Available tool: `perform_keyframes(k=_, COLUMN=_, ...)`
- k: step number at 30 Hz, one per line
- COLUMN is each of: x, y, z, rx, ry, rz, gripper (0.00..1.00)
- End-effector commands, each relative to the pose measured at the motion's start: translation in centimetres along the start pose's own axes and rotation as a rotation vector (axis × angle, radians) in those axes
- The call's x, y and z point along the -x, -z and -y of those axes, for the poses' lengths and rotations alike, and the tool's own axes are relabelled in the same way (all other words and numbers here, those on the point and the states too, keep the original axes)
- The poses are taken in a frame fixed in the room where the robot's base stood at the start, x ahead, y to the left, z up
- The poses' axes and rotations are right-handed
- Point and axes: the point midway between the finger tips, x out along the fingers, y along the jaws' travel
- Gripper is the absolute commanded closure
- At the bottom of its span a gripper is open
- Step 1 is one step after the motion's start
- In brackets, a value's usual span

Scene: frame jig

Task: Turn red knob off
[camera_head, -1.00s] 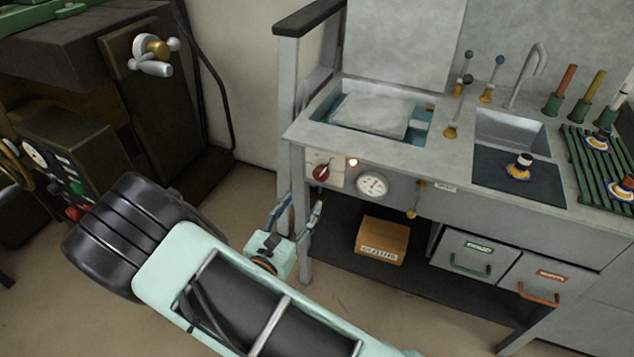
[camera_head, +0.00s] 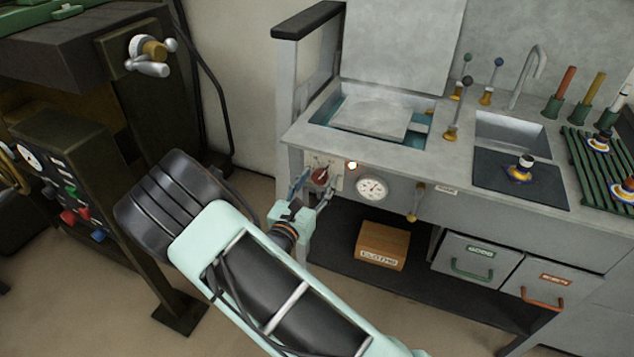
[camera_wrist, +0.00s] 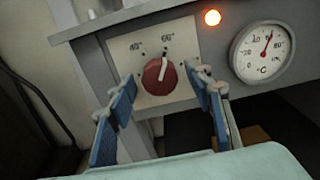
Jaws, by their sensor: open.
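The red knob (camera_wrist: 157,76) sits on a pale dial plate (camera_wrist: 123,50) marked 40° and 60°. Its white pointer line tilts up and slightly right, near the 60° mark. The knob also shows in the head view (camera_head: 320,176), partly behind my fingers. My gripper (camera_head: 313,188) is open, one finger to each side of the knob. In the wrist view my gripper (camera_wrist: 162,100) shows blue finger pads left and right of the knob, with clear gaps; the fingertips are short of it or beside it, I cannot tell exactly.
An orange lamp (camera_wrist: 212,17) glows right of the knob, beside a °C gauge (camera_wrist: 263,52). A bench leg (camera_head: 290,110) stands close on the left. A wooden box (camera_head: 382,244) lies on the lower shelf. A dark machine (camera_head: 70,180) stands at left.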

Motion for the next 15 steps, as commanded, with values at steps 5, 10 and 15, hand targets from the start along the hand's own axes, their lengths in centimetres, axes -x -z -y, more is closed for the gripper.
perform_keyframes(k=5, x=0.02, y=0.01, z=0.01, rx=0.000, ry=0.000, rz=0.000, gripper=0.69)
perform_keyframes(k=10, x=0.03, y=0.01, z=0.01, rx=0.000, ry=0.000, rz=0.000, gripper=0.88)
perform_keyframes(k=15, x=0.04, y=0.00, z=0.00, rx=0.003, ry=0.000, rz=0.000, gripper=0.94)
